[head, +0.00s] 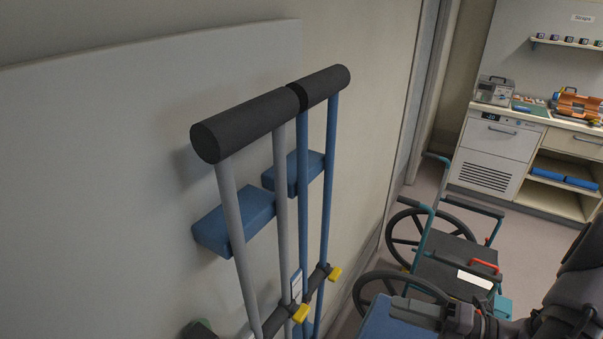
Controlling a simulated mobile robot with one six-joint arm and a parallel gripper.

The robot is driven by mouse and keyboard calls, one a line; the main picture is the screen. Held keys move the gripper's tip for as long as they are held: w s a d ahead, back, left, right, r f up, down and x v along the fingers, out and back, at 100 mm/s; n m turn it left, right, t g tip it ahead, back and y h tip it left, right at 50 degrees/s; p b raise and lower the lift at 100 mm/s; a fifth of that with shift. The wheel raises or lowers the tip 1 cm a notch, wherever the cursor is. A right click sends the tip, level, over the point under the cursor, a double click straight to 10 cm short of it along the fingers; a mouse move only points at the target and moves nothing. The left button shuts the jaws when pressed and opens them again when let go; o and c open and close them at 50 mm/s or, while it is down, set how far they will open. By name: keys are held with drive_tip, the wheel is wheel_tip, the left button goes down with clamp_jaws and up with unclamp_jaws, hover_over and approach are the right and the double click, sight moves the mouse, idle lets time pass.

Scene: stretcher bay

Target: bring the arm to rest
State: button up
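My arm comes in at the lower right corner, its dark links reaching left along the bottom edge. My gripper (418,311) is at its left end, low in the picture, in front of a wheelchair (462,275). The gripper is seen from behind and partly cut by the bottom edge, so the gap between its fingers does not show. A blue surface (382,322) lies right beside the fingertips; I cannot tell whether they touch it.
Behind the wheelchair is a counter (545,116) with a grey device (494,90) and an orange case (577,104). Some floor shows at right.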

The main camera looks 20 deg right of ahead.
drive_tip(key=s+a+r+m+g+h+b, duration=0.2)
drive_tip(key=a+m+h+b, duration=0.3)
drive_tip(key=a+m, duration=0.7)
drive_tip(key=s+a+r+m+g+h+b, duration=0.2)
drive_tip(key=a+m, duration=1)
drive_tip(key=m, duration=0.9)
drive_tip(key=shift+a+r+g+h+b, duration=0.4)
drive_tip(key=shift+r+g+h+b, duration=0.55)
drive_tip(key=shift+h+b, duration=0.7)
